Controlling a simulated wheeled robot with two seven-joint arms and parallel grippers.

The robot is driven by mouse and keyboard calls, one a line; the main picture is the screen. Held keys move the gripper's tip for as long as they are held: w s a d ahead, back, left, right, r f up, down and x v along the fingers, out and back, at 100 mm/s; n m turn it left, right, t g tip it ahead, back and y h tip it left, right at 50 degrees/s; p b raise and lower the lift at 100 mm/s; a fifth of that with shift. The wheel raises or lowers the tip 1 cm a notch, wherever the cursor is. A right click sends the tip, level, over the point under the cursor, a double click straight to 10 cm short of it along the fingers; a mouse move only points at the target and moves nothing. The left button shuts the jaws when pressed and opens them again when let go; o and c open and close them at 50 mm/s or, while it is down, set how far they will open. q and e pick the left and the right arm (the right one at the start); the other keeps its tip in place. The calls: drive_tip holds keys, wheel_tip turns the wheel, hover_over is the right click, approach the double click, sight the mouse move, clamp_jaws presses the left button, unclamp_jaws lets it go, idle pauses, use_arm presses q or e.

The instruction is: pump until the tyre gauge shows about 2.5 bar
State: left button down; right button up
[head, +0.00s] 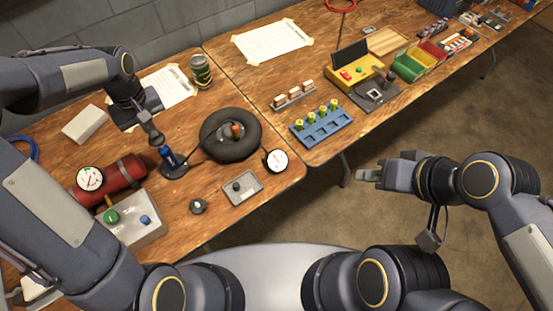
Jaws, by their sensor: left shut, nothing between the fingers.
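A black tyre (213,146) lies flat on the wooden table, with an orange-brown piece in its middle. A round white gauge (277,161) stands at its right; its needle is too small to read. A small pump with a blue body (167,157) stands left of the tyre on a dark base, and a dark hose runs from it towards the tyre. My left gripper (157,140) is shut and empty, right at the top of the pump; I cannot tell whether it touches. My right gripper (366,174) hangs over the floor beyond the table edge, away from everything; its fingers are unclear.
A grey plate (243,188) lies in front of the tyre. A can (201,70) stands behind. A blue rack (321,127) is further right.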

use_arm(q)
drive_tip(key=shift+f+b, duration=1.3)
drive_tip(key=shift+f, duration=0.4)
drive_tip(key=shift+r+p, duration=1.35)
drive_tip(key=shift+r, duration=0.35)
drive_tip(key=shift+f+b, duration=1.3)
drive_tip(key=shift+f, duration=0.4)
drive_tip(key=shift+r+p, duration=1.4)
drive_tip(key=shift+r, duration=0.3)
